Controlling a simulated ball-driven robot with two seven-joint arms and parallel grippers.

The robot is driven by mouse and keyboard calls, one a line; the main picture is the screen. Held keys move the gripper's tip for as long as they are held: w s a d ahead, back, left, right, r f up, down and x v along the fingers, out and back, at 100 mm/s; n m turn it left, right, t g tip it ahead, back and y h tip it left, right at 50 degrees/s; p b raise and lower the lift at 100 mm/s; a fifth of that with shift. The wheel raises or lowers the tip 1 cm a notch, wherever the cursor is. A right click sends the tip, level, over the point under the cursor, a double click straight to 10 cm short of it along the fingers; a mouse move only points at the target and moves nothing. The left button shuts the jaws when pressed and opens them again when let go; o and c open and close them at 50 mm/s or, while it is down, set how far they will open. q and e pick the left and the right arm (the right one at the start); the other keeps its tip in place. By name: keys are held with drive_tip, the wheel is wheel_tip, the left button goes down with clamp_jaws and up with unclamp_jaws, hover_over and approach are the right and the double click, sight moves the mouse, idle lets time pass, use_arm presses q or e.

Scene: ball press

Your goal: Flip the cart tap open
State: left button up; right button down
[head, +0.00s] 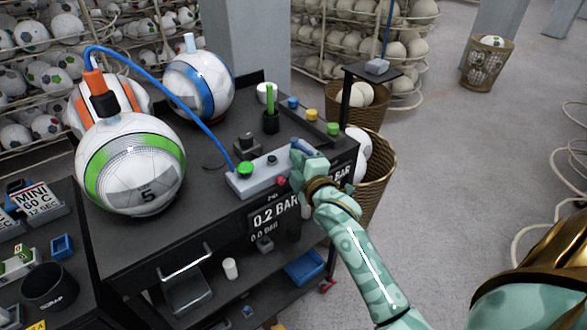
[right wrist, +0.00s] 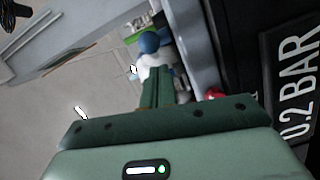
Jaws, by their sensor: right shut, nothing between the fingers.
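The cart (head: 130,255) is a dark metal trolley. A light grey block (head: 262,178) lies along its front edge, with a green button (head: 245,168) and a blue hose at its left end. A short blue lever (head: 303,146), apparently the tap, shows at the block's right end, just beyond my right gripper (head: 300,168). In the right wrist view a blue rounded end (right wrist: 148,42) on a white part lies just past my shut, empty fingers (right wrist: 165,78). My gripper partly hides the tap; I cannot tell whether they touch. My left gripper is out of view.
A white ball (head: 130,165) with a green band stands left on the cart. A display (head: 275,222) reading 0.2 BAR hangs on the front. A red knob (right wrist: 214,93) sits close right of my fingers.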

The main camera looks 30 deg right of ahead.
drive_tip(key=shift+d+f, duration=0.15)
drive_tip(key=shift+d, duration=0.6)
